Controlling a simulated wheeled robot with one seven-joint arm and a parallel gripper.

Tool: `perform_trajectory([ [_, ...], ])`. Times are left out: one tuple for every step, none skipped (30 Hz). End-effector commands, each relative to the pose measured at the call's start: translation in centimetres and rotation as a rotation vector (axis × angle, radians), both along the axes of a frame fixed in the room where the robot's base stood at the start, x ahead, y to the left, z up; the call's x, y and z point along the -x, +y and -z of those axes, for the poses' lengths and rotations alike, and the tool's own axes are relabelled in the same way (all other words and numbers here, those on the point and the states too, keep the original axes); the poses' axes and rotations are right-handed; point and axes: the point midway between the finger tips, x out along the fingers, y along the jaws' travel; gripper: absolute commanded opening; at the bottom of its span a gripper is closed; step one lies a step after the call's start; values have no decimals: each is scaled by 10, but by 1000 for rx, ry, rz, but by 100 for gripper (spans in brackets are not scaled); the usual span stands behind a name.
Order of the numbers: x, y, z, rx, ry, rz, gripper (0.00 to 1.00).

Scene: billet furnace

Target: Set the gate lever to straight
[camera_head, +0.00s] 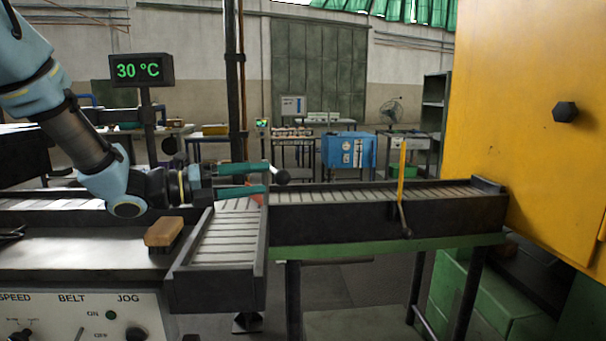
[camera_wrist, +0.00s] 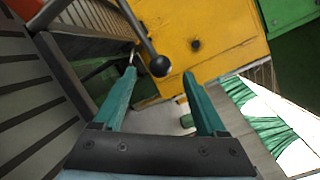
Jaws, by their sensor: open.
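The lever's round dark knob (camera_head: 281,177) shows at the conveyor junction, just right of my fingertips. In the wrist view the dark knob (camera_wrist: 160,66) sits on a grey rod (camera_wrist: 138,28) that slants up and left. My gripper (camera_head: 268,178) is open, with its teal fingers pointing right. In the wrist view the knob appears between the fingertips (camera_wrist: 159,75), with space on both sides. I cannot tell whether it lies within the fingers or just beyond them. An orange-red part (camera_head: 256,197), perhaps the gate, is partly hidden behind my gripper and the conveyor wall.
A roller branch (camera_head: 228,240) runs toward me; the straight roller conveyor (camera_head: 370,215) runs right to a yellow cabinet (camera_head: 530,120). A yellow post (camera_head: 402,165) with a dark rod stands along it. A brown block (camera_head: 164,233) lies on the bench left of the branch.

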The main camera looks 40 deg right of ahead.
Motion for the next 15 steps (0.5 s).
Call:
perform_trajectory([
  [5, -9, -2, 1, 2, 5, 74],
  [8, -14, -2, 0, 2, 6, 74],
  [11, -21, -2, 0, 1, 6, 74],
  [13, -27, -2, 1, 1, 6, 74],
  [15, -32, -2, 1, 1, 7, 74],
  [18, -39, -2, 0, 1, 6, 74],
  [20, -44, -2, 1, 1, 6, 74],
  [23, -49, -2, 0, 1, 6, 74],
  [25, -55, -2, 0, 0, 5, 74],
  [27, -60, -2, 0, 0, 5, 74],
  [29, -64, -2, 1, -1, 5, 74],
  [30, -68, -2, 1, -1, 5, 74],
  [31, -72, -1, 0, 0, 5, 74],
  [33, -75, -1, 0, 1, 4, 74],
  [34, -78, -1, -1, 0, 3, 74],
])
